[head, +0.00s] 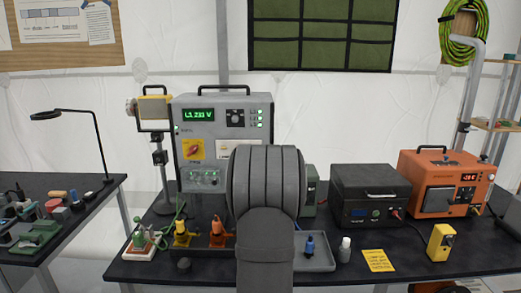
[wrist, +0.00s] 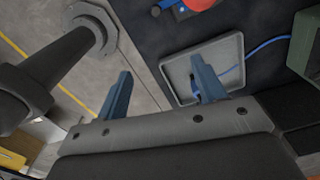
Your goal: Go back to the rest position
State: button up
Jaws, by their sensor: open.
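My gripper (wrist: 161,67) shows in the wrist view with its two blue-grey fingers spread apart and nothing between them. The right finger overlaps the view of a grey tray (wrist: 238,44) below; I cannot tell the height between them. In the head view, my own grey arm link fills the middle and hides the gripper. The same grey tray (head: 325,263) stands on the bench there, with a blue plug (head: 309,246) upright in it. In the wrist view the plug is mostly hidden by the finger, and a blue cable (wrist: 268,47) runs over the tray's right side.
Green, yellow (head: 182,234) and orange (head: 216,234) connectors sit at the left. A black box (head: 370,195), an orange unit (head: 445,180) and a yellow device (head: 440,242) stand right. A white bottle (head: 344,249) is beside the tray.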

jog(key=s+a+f, duration=0.6)
jog(key=a, duration=0.2)
jog(key=w+a+f, duration=0.1)
jog(key=a+f, duration=0.1)
jog(key=a, duration=0.1)
jog(key=w+a+f, duration=0.1)
jog(key=a+f, duration=0.1)
jog(key=a, duration=0.1)
jog(key=w+a+f, duration=0.1)
jog(key=a+f, duration=0.1)
jog(key=a, duration=0.2)
jog(key=shift+w+a+f, duration=0.1)
jog(key=shift+w+f, duration=0.1)
jog(key=shift+f, duration=0.2)
jog(key=shift+w+a+f, duration=0.1)
jog(key=shift+a+f, duration=0.15)
jog(key=shift+f, duration=0.3)
jog(key=shift+d+r, duration=0.1)
jog(key=shift+r, duration=0.15)
jog(key=d+r, duration=1.1)
jog(key=d, duration=0.4)
jog(key=shift+w+d+r, duration=0.2)
jog(key=shift+w+d, duration=0.15)
jog(key=shift+d, duration=0.05)
